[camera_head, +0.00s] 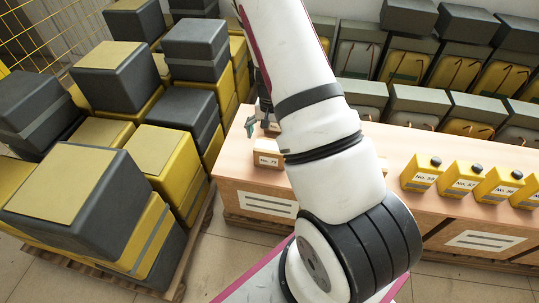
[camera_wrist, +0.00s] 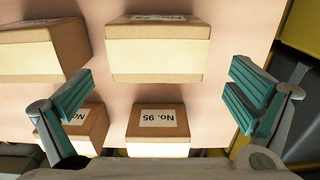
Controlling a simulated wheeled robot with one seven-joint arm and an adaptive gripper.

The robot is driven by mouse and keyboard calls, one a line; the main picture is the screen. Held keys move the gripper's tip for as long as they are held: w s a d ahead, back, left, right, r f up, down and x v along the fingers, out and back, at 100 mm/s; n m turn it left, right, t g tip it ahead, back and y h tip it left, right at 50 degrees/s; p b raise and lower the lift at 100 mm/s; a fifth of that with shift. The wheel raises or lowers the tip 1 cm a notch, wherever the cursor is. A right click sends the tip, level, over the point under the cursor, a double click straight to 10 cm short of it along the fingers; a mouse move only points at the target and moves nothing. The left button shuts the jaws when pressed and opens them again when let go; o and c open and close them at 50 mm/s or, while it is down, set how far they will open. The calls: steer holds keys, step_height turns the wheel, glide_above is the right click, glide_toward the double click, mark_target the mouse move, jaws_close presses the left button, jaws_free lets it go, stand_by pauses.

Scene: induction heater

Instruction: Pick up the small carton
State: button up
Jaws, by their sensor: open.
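Several brown cartons with white labels lie below my gripper in the wrist view. A small carton (camera_wrist: 158,143) marked No. 95, its print upside down, is at lower middle between the two fingers. A similar small carton (camera_wrist: 85,125) is at lower left, partly behind the left finger. My gripper (camera_wrist: 157,98) is open with its teal fingers wide apart and nothing between them touching. In the head view my gripper (camera_head: 258,118) is partly hidden by my arm, just above a carton (camera_head: 268,160) on the wooden bench. That carton's number is too small to read surely.
Two larger cartons, one at top middle (camera_wrist: 157,45) and one at top left (camera_wrist: 40,50), lie beyond the small ones. Yellow bottles (camera_head: 421,172) stand on the bench (camera_head: 390,140) at right. Stacked grey and yellow crates (camera_head: 85,200) fill the left; more boxes stand behind.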

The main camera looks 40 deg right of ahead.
mark_target(271, 145)
steer(key=shift+s+a+f+b, duration=0.1)
steer(key=shift+f+b, duration=0.35)
steer(key=shift+f, duration=1.05)
steer(key=shift+s+f+b, duration=0.1)
steer(key=shift+f+b, duration=0.35)
steer(key=shift+f, duration=1.05)
steer(key=c, duration=1.2)
